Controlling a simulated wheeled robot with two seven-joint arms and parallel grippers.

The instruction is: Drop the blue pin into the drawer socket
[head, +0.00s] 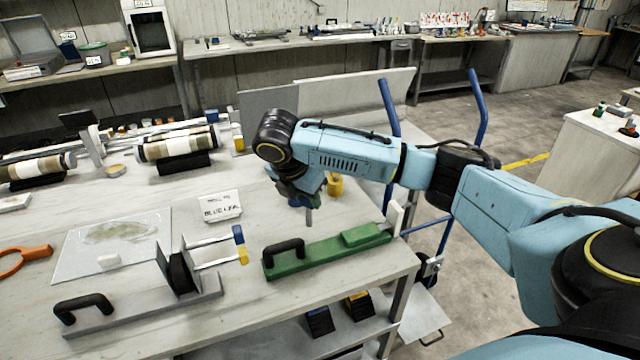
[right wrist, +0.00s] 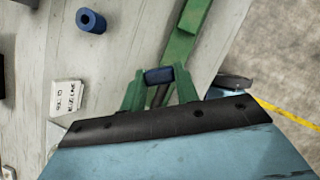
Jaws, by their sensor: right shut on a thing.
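My right gripper (head: 308,202) is above the table, just behind the green drawer-like slide (head: 330,250) with its black handle. In the right wrist view my gripper's green fingers (right wrist: 160,88) are shut on the blue pin (right wrist: 159,75). The pin's blue part also shows in the head view (head: 298,201), and a grey shaft points down below it. The shaft's tip appears clear of the slide. The green slide also shows in the right wrist view (right wrist: 183,45). I cannot make out the socket opening. My left gripper is out of view.
A grey slide with a black handle (head: 83,306) and rods ending in a blue and yellow piece (head: 240,243) lies left of the green slide. A small lettered card (head: 219,207) stands behind. Blue upright posts (head: 389,105) rise beyond the table's right edge.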

